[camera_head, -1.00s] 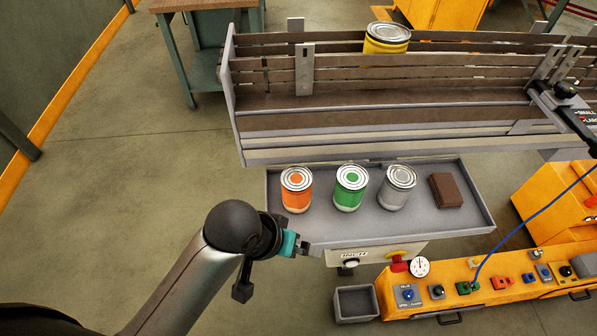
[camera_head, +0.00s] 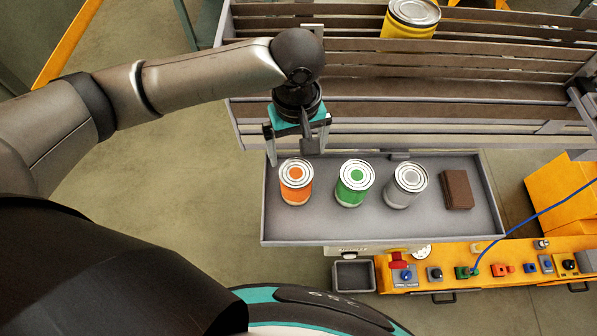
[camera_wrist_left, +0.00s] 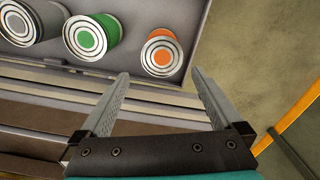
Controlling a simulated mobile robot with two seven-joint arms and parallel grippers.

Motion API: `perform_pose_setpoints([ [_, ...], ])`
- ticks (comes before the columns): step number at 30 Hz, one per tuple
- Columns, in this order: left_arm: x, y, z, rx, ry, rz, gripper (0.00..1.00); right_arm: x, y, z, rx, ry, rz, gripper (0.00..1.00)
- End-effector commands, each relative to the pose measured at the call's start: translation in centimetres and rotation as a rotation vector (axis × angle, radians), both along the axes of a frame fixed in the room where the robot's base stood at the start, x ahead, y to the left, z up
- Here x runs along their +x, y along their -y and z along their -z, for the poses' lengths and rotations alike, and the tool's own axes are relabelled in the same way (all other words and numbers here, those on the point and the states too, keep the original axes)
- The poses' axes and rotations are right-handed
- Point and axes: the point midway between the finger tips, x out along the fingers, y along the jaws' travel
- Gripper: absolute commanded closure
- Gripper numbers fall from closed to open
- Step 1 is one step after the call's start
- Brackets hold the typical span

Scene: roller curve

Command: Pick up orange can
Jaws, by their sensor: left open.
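The orange can (camera_head: 296,183) stands upright at the left end of a grey tray (camera_head: 400,228), with a silver lid bearing an orange dot. It also shows in the left wrist view (camera_wrist_left: 161,54), ahead of the fingertips. A green can (camera_head: 355,184) and a grey can (camera_head: 405,187) stand to its right. My left gripper (camera_head: 297,148) is above the tray's back edge, just behind the orange can. Its fingers (camera_wrist_left: 160,80) are apart with nothing between them. My right gripper is not in view.
A brown block (camera_head: 457,190) lies at the tray's right. Behind the tray is a slatted conveyor (camera_head: 450,95) with a yellow can (camera_head: 410,20) on it. In front are an orange control panel (camera_head: 500,263) and a small grey bin (camera_head: 354,275).

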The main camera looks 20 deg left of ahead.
Motion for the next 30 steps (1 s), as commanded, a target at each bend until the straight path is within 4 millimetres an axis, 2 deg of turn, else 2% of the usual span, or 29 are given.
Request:
perform_pose_setpoints([
  [5,-0.1,-0.2,2.8,0.007,-0.007,-0.010,0.00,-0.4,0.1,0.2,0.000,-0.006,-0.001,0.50],
  [12,-0.1,-0.1,7.8,0.005,-0.004,-0.007,0.00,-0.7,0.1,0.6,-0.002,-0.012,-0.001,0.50],
  [15,0.0,-0.1,9.1,0.004,-0.003,-0.007,0.00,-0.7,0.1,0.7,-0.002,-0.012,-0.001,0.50],
  [23,0.0,-0.2,10.8,0.004,-0.001,-0.005,0.00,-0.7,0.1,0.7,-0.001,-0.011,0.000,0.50],
  [30,0.1,-0.5,14.2,0.003,-0.002,-0.006,0.00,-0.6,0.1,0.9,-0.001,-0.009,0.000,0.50],
])
